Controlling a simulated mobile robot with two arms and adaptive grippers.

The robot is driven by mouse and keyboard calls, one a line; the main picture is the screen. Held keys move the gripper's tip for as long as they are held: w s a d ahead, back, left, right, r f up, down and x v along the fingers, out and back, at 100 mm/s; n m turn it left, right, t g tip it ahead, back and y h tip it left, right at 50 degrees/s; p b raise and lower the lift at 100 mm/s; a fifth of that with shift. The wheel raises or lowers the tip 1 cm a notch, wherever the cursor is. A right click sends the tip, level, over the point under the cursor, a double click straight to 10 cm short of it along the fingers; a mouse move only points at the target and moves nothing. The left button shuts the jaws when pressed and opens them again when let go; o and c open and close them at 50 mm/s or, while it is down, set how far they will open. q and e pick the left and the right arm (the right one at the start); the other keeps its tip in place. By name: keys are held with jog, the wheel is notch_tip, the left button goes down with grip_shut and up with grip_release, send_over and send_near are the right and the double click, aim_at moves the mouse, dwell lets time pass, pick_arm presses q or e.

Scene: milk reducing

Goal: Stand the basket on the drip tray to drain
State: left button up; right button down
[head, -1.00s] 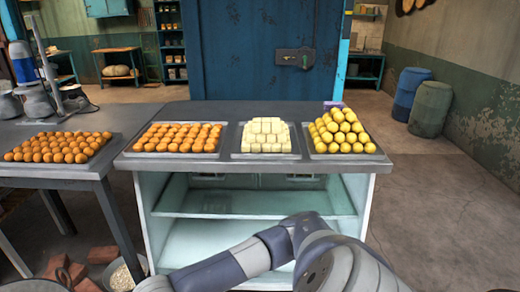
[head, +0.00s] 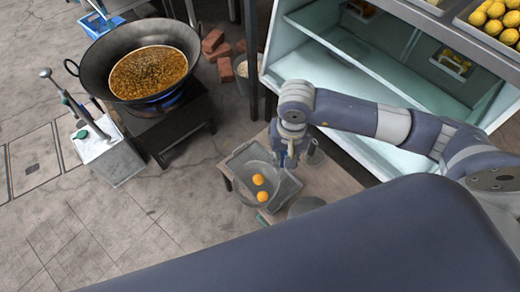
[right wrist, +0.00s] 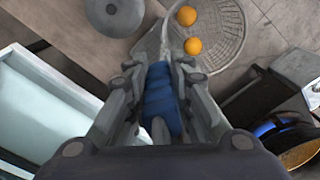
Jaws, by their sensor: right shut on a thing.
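The wire basket (head: 248,190) holds two orange balls (head: 258,180). It is over the low stand, at the grey drip tray (head: 238,158); I cannot tell whether it touches the tray or hangs above it. In the right wrist view the round mesh basket (right wrist: 225,40) is ahead of the fingers, with the balls (right wrist: 193,46) inside. My right gripper (head: 290,158) is shut on the basket's blue handle (right wrist: 162,95). My left gripper is out of view.
A wok (head: 110,45) of bubbling oil sits on a lit burner at the left. A grey metal box (head: 105,155) stands beside it. A grey round lid or pot (head: 306,206) is right of the basket. Bricks (head: 213,40) lie behind. The open-fronted counter (head: 375,150) is on the right.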

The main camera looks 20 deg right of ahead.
pick_arm(q)
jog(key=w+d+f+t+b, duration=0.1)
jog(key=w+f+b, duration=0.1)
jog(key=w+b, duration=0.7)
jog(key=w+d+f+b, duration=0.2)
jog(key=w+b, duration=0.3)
jog(key=b, duration=0.9)
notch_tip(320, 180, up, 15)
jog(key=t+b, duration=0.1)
jog(key=b, duration=0.3)
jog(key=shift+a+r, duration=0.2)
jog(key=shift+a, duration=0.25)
pick_arm(e)
jog(key=w+a+f+m, duration=0.1)
jog(key=w+f+m, duration=0.7)
jog(key=f, duration=0.5)
jog(key=w+a+f+m, duration=0.1)
jog(key=w+f+m, duration=0.8)
jog(key=f, duration=0.5)
jog(key=shift+a+f, duration=0.2)
jog(key=shift+f, duration=0.1)
